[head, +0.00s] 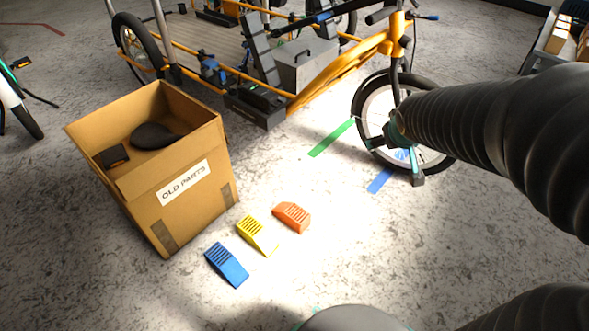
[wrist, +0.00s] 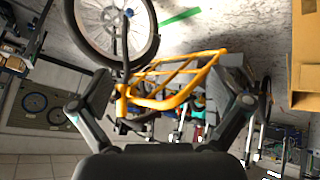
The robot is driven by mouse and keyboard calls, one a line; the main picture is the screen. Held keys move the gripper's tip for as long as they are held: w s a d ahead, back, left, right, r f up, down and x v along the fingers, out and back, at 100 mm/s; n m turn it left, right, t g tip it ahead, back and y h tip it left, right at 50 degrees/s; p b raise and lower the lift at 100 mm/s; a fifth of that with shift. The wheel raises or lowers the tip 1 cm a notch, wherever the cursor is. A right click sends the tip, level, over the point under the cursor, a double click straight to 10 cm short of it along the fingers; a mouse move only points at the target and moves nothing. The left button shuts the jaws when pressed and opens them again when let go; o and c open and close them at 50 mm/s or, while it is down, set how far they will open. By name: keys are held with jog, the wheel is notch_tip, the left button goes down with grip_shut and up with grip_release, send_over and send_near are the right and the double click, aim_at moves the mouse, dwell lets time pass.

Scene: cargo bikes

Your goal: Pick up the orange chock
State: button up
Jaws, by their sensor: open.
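The orange chock (head: 292,217) lies on the concrete floor in the head view, the rightmost of three wedge-shaped chocks in a loose row. The yellow chock (head: 257,235) is just left of it and the blue chock (head: 227,264) further left and nearer to me. My gripper (head: 396,162) is up and to the right of the orange chock, in front of the bike's front wheel in the picture. It also shows in the wrist view (wrist: 163,80), with its fingers spread and nothing between them. No chock shows in the wrist view.
An open cardboard box (head: 147,181) marked "OLD PARTS" stands left of the chocks, holding dark parts. A yellow cargo bike (head: 340,68) stands behind. Green (head: 332,138) and blue (head: 380,180) tape strips mark the floor. Floor right of the orange chock is clear.

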jog(key=w+a+f+n+t+y+b, duration=0.1)
jog(key=w+f+n, duration=0.2)
jog(key=w+f, duration=0.8)
jog(key=n+y+b, duration=0.4)
jog(key=n+y, duration=0.1)
jog(key=y, duration=0.6)
send_near(293, 210)
jog(key=shift+g, duration=0.3)
jog(key=b+x, duration=0.2)
jog(key=x, duration=0.8)
jog(key=shift+w+a+f, duration=0.1)
jog(key=shift+w+a, duration=0.1)
jog(key=shift+w, duration=0.1)
jog(key=c, duration=1.7)
jog(key=shift+c, duration=0.5)
